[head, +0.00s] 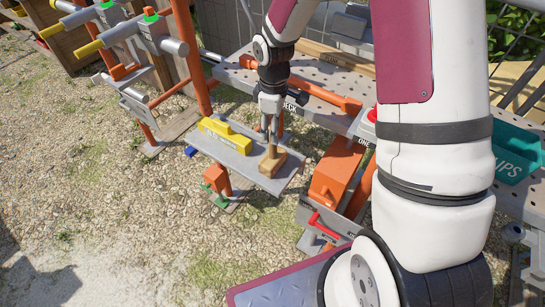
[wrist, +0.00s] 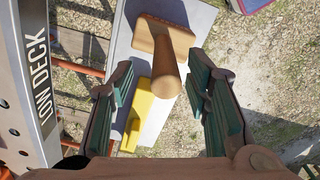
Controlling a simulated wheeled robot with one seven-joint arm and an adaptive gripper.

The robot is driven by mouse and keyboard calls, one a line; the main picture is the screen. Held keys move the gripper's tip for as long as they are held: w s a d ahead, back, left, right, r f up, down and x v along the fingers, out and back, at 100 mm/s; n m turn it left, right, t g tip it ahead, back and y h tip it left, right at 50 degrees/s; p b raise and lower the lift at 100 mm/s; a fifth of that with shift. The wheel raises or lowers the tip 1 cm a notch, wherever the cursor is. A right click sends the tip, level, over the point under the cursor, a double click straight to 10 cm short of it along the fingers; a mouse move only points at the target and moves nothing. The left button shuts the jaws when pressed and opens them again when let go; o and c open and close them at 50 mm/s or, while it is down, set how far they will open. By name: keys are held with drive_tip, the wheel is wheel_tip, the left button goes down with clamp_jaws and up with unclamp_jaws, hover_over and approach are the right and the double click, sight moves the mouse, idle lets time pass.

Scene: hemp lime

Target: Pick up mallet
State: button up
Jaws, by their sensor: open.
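The wooden mallet (head: 272,164) stands on a grey shelf (head: 245,164), its block head down and its handle upward. In the wrist view the mallet (wrist: 166,70) shows a light brown block with a round handle pointing toward the camera. My gripper (head: 268,132) is above the shelf, pointing down over the mallet. In the wrist view my gripper (wrist: 160,88) is open, with one green-padded finger on each side of the handle's line. Gaps show between the handle and both pads. Whether the fingertips reach down to the handle's height is hard to tell.
A yellow block-like tool (head: 228,135) lies on the shelf left of the mallet. A perforated deck (head: 310,90) with an orange bar is behind. An orange box (head: 336,170) and a red handle (head: 324,224) are at the right. Gravel ground (head: 130,190) is open at the left.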

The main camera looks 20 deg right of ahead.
sight(273, 148)
drive_tip(key=f, duration=0.4)
drive_tip(key=shift+s+a, duration=0.1)
drive_tip(key=shift+s, duration=0.2)
drive_tip(key=shift+f, duration=0.65)
clamp_jaws()
